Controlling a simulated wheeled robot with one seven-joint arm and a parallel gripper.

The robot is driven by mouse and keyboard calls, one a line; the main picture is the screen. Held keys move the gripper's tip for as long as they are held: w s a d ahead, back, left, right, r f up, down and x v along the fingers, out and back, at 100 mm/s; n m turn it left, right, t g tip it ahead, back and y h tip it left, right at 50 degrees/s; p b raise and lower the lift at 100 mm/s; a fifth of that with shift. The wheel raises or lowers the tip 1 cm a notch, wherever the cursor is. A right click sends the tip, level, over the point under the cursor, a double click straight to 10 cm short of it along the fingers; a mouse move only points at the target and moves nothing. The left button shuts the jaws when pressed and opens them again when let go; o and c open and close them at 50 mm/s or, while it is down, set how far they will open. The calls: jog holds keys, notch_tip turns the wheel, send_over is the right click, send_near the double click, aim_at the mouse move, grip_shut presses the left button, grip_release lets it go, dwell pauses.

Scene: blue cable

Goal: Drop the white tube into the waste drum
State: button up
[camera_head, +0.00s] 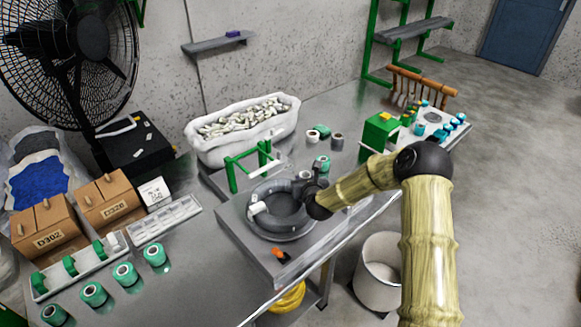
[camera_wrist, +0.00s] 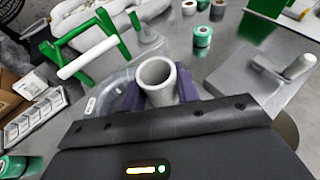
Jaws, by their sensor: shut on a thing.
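The white tube (camera_wrist: 153,88) stands upright, open end up, between the purple fingers of my gripper (camera_wrist: 160,92) in the wrist view. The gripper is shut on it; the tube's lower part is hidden. In the head view my gripper (camera_head: 303,188) is over the right side of a round grey fixture on the bench, and the held tube is hard to make out there. The waste drum (camera_head: 372,290), a pale round open bin, stands on the floor right of the bench, below and right of my gripper. My arm partly covers its right side.
The round grey fixture (camera_head: 282,234) lies under my gripper. A green frame with a white bar (camera_head: 232,172) stands behind it, near a white basin (camera_head: 213,153) full of pale pieces. Several green rolls stand on the bench. The floor at right is clear.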

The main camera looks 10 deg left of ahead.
jog(key=shift+m+h, duration=0.8)
jog(key=s+d+f+b, duration=0.1)
jog(key=d+f, duration=0.2)
jog(key=f, duration=0.1)
jog(key=s+d+f+b, duration=0.1)
jog(key=s+d+f, duration=0.1)
jog(key=d+f, duration=0.1)
jog(key=s+d+f+b, duration=0.1)
jog(key=s+d+f, duration=0.1)
jog(key=d+f, duration=0.2)
jog(key=shift+s+d+f, duration=0.1)
jog(key=shift+d+f, duration=0.2)
jog(key=shift+d, duration=0.35)
jog(key=s+d+f+m+h+b, duration=0.2)
jog(key=s+d+f+b, duration=0.1)
jog(key=s+d+f, duration=0.3)
jog(key=s+d, duration=0.1)
jog(key=d, duration=0.1)
jog(key=shift+s+d+f+t, duration=0.15)
jog(key=shift+s+d+t, duration=0.15)
jog(key=shift+t, duration=0.1)
jog(key=shift+d, duration=0.1)
